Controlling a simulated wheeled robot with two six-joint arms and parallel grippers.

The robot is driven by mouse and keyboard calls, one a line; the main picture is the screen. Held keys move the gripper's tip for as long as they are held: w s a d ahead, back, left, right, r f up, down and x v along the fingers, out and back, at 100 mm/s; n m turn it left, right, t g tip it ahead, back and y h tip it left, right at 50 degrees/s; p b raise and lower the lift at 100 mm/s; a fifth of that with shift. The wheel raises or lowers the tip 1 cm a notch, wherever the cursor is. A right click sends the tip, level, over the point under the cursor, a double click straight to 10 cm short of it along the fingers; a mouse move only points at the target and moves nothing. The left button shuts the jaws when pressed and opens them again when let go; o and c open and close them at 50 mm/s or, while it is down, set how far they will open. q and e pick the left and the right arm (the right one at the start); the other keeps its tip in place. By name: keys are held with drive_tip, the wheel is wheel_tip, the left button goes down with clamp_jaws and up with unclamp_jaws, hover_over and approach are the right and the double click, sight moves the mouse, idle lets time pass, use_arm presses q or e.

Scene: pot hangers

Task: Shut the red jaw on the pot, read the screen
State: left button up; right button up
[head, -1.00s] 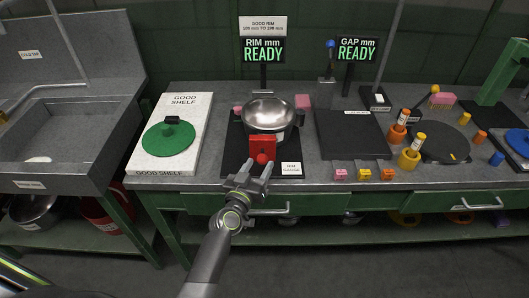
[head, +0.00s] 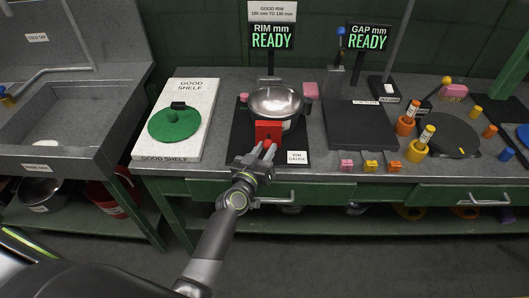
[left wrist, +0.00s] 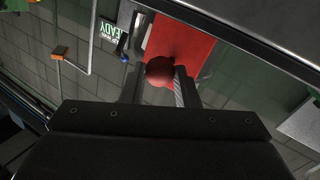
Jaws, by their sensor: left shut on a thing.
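The silver pot (head: 275,103) stands upright on the black rim gauge pad (head: 243,151). The red jaw (head: 268,130) is at the pot's near side; I cannot tell whether it touches the pot. My left gripper (head: 262,153) reaches in from the front. In the left wrist view the gripper (left wrist: 160,84) is shut on the red ball knob (left wrist: 160,71) of the red jaw (left wrist: 180,42). The rim screen (head: 272,36) reads "RIM mm READY". The sign above it (head: 272,11) reads "GOOD RIM" with a range. My right gripper is not in view.
The white Good Shelf (head: 205,100) with a green lid (head: 175,124) is left of the gauge. A dark flat plate (head: 359,125) and the gap screen (head: 367,38), reading "GAP mm READY", are right. A sink (head: 70,125) is far left.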

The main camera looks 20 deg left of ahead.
sight(265, 142)
use_arm(q)
drive_tip(key=w, duration=0.1)
drive_tip(key=w+a, duration=0.1)
drive_tip(key=w, duration=0.1)
drive_tip(key=shift+w, duration=0.25)
drive_tip(key=o, duration=0.9)
drive_tip(key=shift+s, duration=0.2)
drive_tip(key=s+a+b, duration=0.2)
drive_tip(key=s+b, duration=0.3)
drive_tip(key=s, duration=1.2)
